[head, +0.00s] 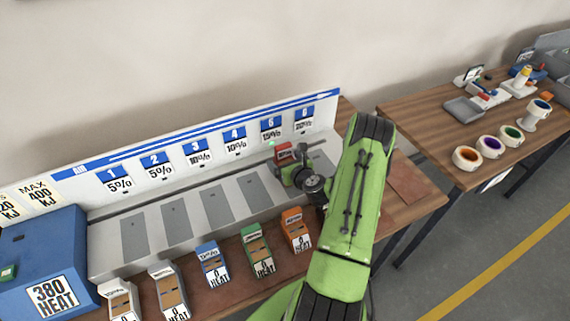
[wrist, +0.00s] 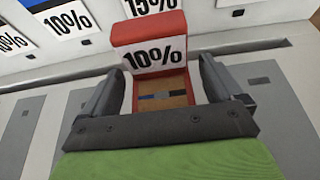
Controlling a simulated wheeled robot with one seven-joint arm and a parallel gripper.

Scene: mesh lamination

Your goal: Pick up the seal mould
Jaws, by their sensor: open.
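A red-topped block (wrist: 150,28) with a white "10%" label and a brown face with a dark strip is in the wrist view. It also shows in the head view as a small red block (head: 284,150) on the grey-padded rack. My gripper (wrist: 161,70) is open, with one finger on each side of the block's lower part and a visible gap at the sides. In the head view my gripper (head: 290,170) is right at the block and partly hides it. No readable label names the seal mould, so I cannot tell whether this block is it.
White, blue (head: 212,264), green (head: 257,250) and orange (head: 297,230) label blocks stand along the front of the table. A blue "380 HEAT" box (head: 45,255) is at the left. A second table (head: 425,115) holds rolls and a grey tray.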

